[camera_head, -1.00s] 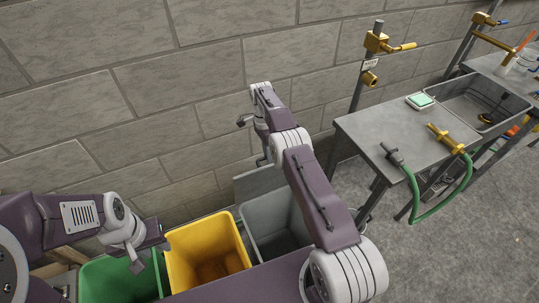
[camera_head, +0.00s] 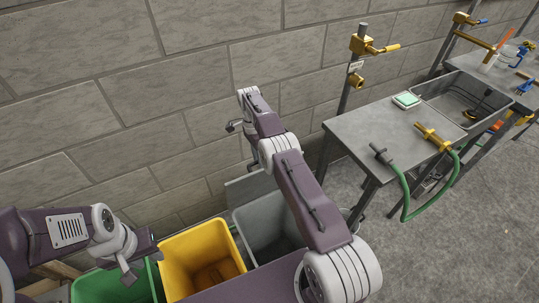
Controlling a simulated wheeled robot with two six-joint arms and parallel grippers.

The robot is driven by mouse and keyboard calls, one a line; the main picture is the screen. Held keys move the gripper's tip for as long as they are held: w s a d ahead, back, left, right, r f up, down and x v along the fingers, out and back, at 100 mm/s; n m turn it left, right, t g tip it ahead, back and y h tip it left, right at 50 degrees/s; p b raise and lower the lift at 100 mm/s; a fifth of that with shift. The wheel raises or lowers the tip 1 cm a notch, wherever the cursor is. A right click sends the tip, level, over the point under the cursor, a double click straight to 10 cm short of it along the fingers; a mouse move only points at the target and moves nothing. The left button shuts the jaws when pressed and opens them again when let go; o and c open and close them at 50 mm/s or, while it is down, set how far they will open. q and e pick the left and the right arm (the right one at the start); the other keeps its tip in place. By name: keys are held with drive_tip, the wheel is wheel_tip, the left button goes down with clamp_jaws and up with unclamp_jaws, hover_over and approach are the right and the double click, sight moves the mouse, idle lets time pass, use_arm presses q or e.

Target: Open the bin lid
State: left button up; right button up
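Three bins stand in a row by the wall: a green bin (camera_head: 103,286), a yellow bin (camera_head: 176,263) and a grey bin (camera_head: 251,222). The green and yellow bins show open tops. A grey panel (camera_head: 247,189), which looks like the grey bin's raised lid, stands upright at its back edge. My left gripper (camera_head: 139,260) is over the green bin, close to the yellow bin's left edge. My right gripper (camera_head: 235,126) is above and behind the grey bin, near the wall, apart from the panel. My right arm hides part of the grey bin. Neither gripper visibly holds anything.
A metal sink table (camera_head: 380,140) stands to the right, with a green hose (camera_head: 407,205) hanging over its front. A post with a yellow tap (camera_head: 364,47) rises behind it. The grey floor at the right front is clear. The block wall closes off the back.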

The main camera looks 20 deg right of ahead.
drive_tip(key=p+v, duration=0.2)
drive_tip(key=s+p+v, duration=0.1)
drive_tip(key=p+v, duration=0.1)
drive_tip(key=shift+d+r+p, duration=0.1)
drive_tip(key=shift+r+p, duration=0.25)
drive_tip(key=shift+p, duration=0.05)
drive_tip(key=s+d+r+p, duration=0.5)
drive_tip(key=s+d+p, duration=0.2)
drive_tip(key=p, duration=2)
drive_tip(key=shift+s+r+p, duration=0.35)
drive_tip(key=shift+s+r, duration=0.05)
drive_tip(key=shift+s, duration=0.65)
